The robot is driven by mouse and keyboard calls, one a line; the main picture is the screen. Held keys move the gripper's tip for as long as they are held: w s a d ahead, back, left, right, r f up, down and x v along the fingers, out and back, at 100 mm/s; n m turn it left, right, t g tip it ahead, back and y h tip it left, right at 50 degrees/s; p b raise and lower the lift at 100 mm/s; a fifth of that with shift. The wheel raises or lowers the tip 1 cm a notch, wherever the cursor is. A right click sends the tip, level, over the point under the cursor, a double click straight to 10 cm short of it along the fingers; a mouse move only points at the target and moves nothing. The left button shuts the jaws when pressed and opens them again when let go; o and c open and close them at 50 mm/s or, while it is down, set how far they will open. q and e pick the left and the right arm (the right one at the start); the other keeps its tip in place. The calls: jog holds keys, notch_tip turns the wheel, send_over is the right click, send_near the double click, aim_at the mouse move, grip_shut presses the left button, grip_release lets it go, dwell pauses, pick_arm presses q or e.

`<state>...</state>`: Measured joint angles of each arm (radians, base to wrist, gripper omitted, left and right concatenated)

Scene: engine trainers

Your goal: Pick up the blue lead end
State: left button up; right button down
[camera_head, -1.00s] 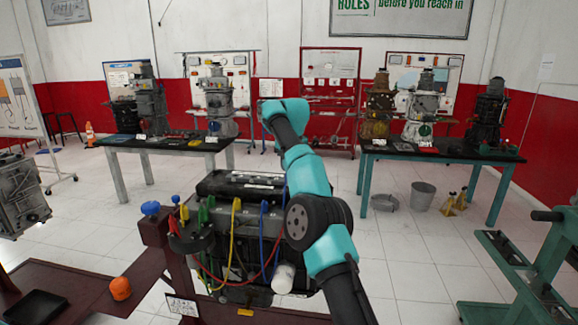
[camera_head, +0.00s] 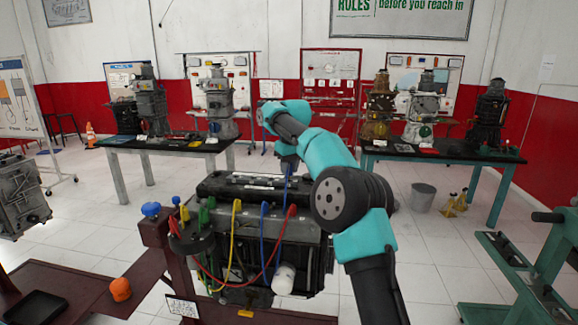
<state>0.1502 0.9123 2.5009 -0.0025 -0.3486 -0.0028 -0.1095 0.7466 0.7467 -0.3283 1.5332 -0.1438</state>
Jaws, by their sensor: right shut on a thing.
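The dark engine (camera_head: 225,188) stands on a maroon stand in the middle of the head view. A yellow lead (camera_head: 236,206), a red lead (camera_head: 292,210) and a blue lead (camera_head: 263,209) stand along its near top edge, with their cables looping down in front. My right gripper (camera_head: 287,168) is above the engine's right end, small and partly hidden by its own arm. It is shut on the blue lead end (camera_head: 286,177), of which a little blue shows below the jaws. My left gripper is out of view.
A white cylinder (camera_head: 284,279) sticks out of the engine's front. At its left are a blue knob (camera_head: 151,209) and coloured plugs. An orange cap (camera_head: 120,289) and black tray (camera_head: 36,307) lie on the stand. Tables with engines stand behind.

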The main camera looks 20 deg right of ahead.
jog(key=s+a+r, duration=0.1)
jog(key=s+a, duration=0.4)
jog(key=s, duration=0.7)
jog(key=shift+r, duration=0.15)
jog(key=shift+a, duration=0.1)
jog(key=w+a, duration=0.3)
jog(key=a, duration=1)
jog(key=w+a, duration=0.4)
jog(key=a, duration=0.9)
jog(key=shift+a, duration=0.35)
dwell(1.1)
jog(key=shift+f, duration=2.5)
jog(key=shift+f, duration=0.25)
